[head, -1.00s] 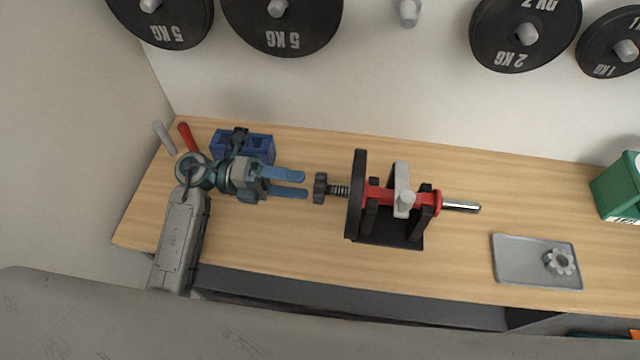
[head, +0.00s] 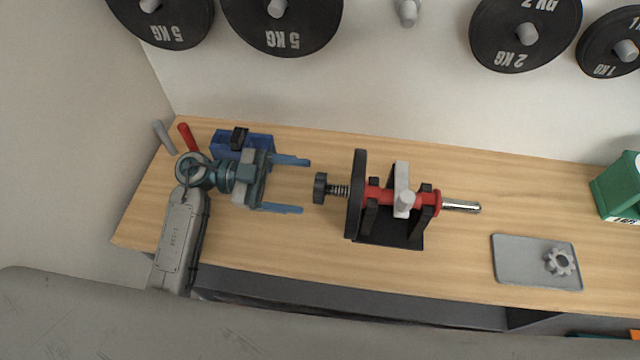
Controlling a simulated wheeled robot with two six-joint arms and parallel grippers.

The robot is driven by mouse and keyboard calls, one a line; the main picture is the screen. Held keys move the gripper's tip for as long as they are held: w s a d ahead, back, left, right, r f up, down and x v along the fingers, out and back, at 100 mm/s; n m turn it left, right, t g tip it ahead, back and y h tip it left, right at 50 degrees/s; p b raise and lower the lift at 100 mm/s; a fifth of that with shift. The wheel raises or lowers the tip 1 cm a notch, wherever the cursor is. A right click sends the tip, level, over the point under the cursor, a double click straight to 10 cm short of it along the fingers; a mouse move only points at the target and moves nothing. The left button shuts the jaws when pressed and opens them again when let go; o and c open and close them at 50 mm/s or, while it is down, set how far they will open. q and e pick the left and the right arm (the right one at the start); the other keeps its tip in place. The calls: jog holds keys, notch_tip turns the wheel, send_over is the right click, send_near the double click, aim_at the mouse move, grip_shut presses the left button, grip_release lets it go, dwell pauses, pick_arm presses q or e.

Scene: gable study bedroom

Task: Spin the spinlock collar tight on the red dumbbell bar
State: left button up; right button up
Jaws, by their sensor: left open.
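The red dumbbell bar (head: 376,194) lies level in a black cradle (head: 390,239) under a grey clamp (head: 402,180). A black weight plate (head: 356,195) sits on its left part. A dark spinlock collar (head: 320,188) is on the threaded left end, with a stretch of thread showing between it and the plate. My left gripper (head: 290,185) is open and empty, its blue fingers pointing right, left of the collar and apart from it. My right gripper is not in view.
A grey tray (head: 515,262) holds a grey star-shaped collar (head: 559,262) at the right. A blue box (head: 262,143) stands behind my left gripper. A green box (head: 618,187) is at the right edge. Weight plates hang on the wall. The table front is clear.

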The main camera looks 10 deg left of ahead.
pick_arm(q)
jog(key=n, duration=0.2)
jog(key=shift+n, duration=0.4)
jog(key=d+p, duration=0.2)
jog(key=d, duration=0.1)
jog(key=shift+d, duration=0.25)
dwell(0.4)
